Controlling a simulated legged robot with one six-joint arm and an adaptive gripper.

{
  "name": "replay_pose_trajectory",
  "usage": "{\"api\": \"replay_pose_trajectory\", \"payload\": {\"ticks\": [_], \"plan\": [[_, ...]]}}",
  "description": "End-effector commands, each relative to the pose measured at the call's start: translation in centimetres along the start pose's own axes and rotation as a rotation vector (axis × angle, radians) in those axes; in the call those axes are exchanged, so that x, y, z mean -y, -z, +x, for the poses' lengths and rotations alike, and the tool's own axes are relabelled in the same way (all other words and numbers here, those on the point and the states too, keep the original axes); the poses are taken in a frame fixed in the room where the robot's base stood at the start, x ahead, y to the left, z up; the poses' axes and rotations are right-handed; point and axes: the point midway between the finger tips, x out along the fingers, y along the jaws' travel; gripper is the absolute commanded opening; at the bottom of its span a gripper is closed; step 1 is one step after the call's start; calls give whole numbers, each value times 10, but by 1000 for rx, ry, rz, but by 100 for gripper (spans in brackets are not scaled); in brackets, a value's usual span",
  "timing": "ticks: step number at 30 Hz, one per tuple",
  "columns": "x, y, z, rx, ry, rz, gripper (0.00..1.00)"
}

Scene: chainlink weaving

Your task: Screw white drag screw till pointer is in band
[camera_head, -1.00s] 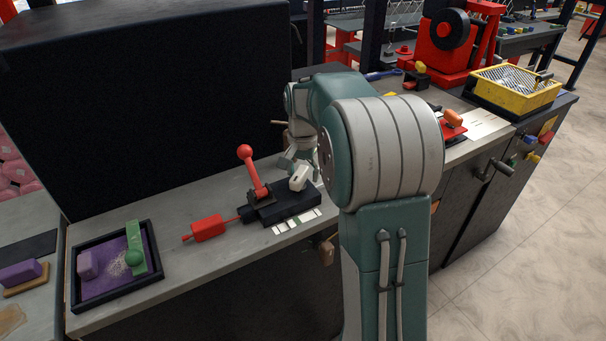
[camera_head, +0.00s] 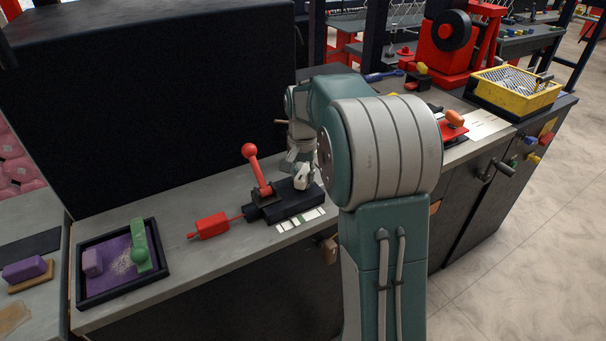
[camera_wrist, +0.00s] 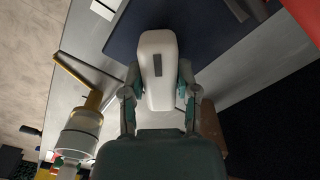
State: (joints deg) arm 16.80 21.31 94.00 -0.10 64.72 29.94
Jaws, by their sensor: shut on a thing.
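The white drag screw (camera_head: 302,178) sits on the black block (camera_head: 284,206) on the bench. In the wrist view its head (camera_wrist: 158,62) is a rounded white bar with a dark slot. My gripper (camera_wrist: 158,88) is shut on it, with one finger on each side. In the head view my gripper (camera_head: 298,160) comes down from behind it. A white scale strip (camera_head: 313,215) with a green band (camera_head: 301,219) lies along the block's front edge. I cannot make out the pointer clearly.
A red lever with a ball (camera_head: 257,168) stands tilted close left of the gripper. A red box (camera_head: 212,225) on a rod lies farther left. A dark-rimmed tray (camera_head: 118,293) is at the bench's left end. A tall black panel (camera_head: 150,100) stands behind.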

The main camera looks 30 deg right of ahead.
Motion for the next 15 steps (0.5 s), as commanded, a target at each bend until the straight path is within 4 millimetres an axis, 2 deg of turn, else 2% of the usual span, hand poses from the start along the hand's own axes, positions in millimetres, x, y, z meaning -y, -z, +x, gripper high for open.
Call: {"api": "replay_pose_trajectory", "payload": {"ticks": [9,15], "plan": [[1,0,0,-3,3,-299,0],[2,0,0,-3,3,-421,0]]}}
